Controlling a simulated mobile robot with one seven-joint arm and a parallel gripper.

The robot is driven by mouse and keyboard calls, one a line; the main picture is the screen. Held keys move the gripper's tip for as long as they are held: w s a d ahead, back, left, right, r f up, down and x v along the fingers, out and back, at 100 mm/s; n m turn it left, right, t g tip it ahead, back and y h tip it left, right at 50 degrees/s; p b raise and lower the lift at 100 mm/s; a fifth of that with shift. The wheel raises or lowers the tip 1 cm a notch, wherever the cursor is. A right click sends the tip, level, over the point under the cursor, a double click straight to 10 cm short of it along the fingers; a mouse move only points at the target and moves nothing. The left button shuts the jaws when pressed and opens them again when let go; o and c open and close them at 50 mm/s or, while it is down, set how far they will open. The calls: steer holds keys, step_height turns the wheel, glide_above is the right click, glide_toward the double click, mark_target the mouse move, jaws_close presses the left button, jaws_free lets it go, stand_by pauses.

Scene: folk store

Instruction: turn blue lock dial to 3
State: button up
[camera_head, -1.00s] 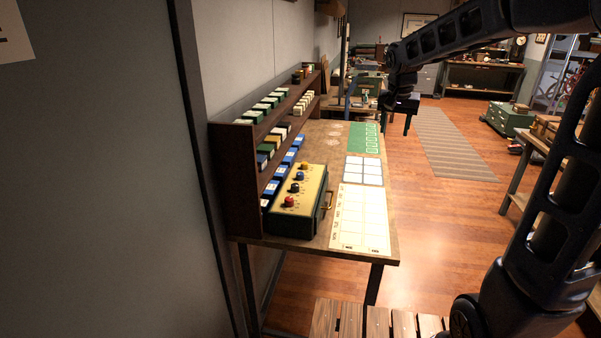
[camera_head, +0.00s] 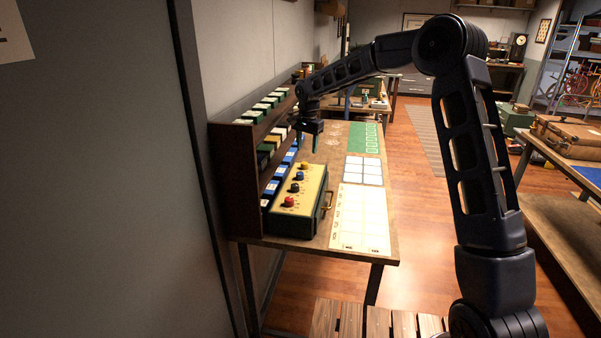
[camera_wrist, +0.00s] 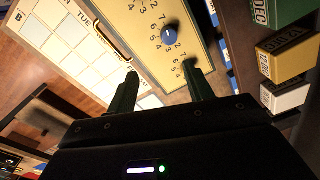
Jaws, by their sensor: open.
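The blue lock dial (camera_head: 298,175) is one of several knobs in a row on the yellow face (camera_head: 314,181) of a dark green box on the workbench. In the wrist view the blue dial (camera_wrist: 171,35) sits beyond the fingertips, ringed by digits, with a small white mark on it. I cannot tell surely which digit the mark meets. My gripper (camera_head: 309,143) hangs above the far end of the box, fingers down. In the wrist view my gripper (camera_wrist: 160,69) is open and empty, apart from the dial. Its right finger covers part of the panel's lower digits.
The red knob (camera_head: 289,201), black knob (camera_head: 294,188) and yellow knob (camera_head: 304,166) share the panel. A wooden shelf (camera_head: 235,180) with small boxes stands close on the left. The box handle (camera_head: 328,200) juts out on the right, beside a flat calendar sheet (camera_head: 360,222).

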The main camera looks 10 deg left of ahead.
mark_target(301, 173)
steer(key=a+f, duration=0.1)
steer(key=f, duration=0.7)
steer(key=a+f, duration=0.1)
steer(key=f, duration=0.3)
steer(key=shift+w+a+f, duration=0.2)
steer(key=shift+w+a, duration=0.05)
steer(key=shift+a, duration=0.05)
steer(key=shift+c, duration=0.2)
steer(key=c, duration=0.9)
